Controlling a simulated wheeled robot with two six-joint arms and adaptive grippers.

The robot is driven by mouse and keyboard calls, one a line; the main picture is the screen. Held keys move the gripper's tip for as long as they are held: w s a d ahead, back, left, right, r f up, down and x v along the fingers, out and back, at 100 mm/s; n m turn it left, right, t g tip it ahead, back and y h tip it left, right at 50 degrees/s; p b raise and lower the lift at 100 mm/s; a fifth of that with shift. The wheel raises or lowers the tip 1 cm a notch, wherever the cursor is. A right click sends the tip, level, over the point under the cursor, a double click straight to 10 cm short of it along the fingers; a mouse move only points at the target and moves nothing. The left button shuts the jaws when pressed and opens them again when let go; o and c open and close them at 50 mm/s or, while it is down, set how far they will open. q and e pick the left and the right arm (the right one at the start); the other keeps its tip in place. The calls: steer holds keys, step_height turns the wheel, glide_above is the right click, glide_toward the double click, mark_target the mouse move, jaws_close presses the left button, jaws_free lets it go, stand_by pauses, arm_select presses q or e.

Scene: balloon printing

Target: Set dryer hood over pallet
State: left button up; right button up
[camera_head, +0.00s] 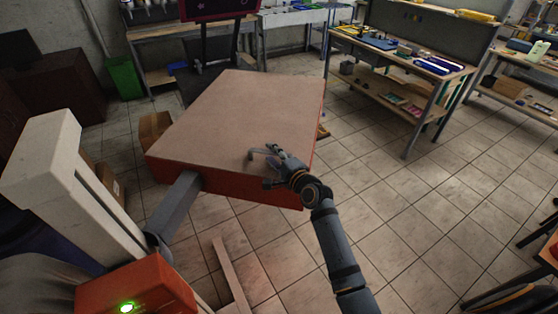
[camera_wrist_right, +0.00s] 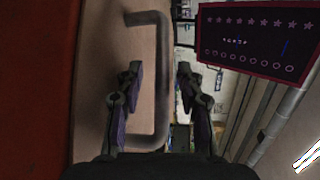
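The dryer hood (camera_head: 235,110) looks like a large flat box with a tan top and red-orange sides, carried on a grey arm (camera_head: 175,205) from a white column (camera_head: 62,180). My right gripper (camera_head: 268,158) is at the hood's near right edge. In the right wrist view, a grey U-shaped handle (camera_wrist_right: 163,120) stands on the tan face of the hood (camera_wrist_right: 95,60). The open fingers of my right gripper (camera_wrist_right: 158,85) lie on either side of its long bar; I cannot tell whether they touch it. My left gripper is out of view. I cannot make out the pallet.
An orange box with a green light (camera_head: 135,290) is at the bottom left. A dark panel with rows of symbols (camera_wrist_right: 260,40) stands beyond the hood. A workbench (camera_head: 400,60) is at the upper right, a green bin (camera_head: 125,77) at the back.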

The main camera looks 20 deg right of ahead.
steer(key=v, duration=1.1)
steer(key=shift+s, duration=0.3)
steer(key=shift+d+r, duration=0.1)
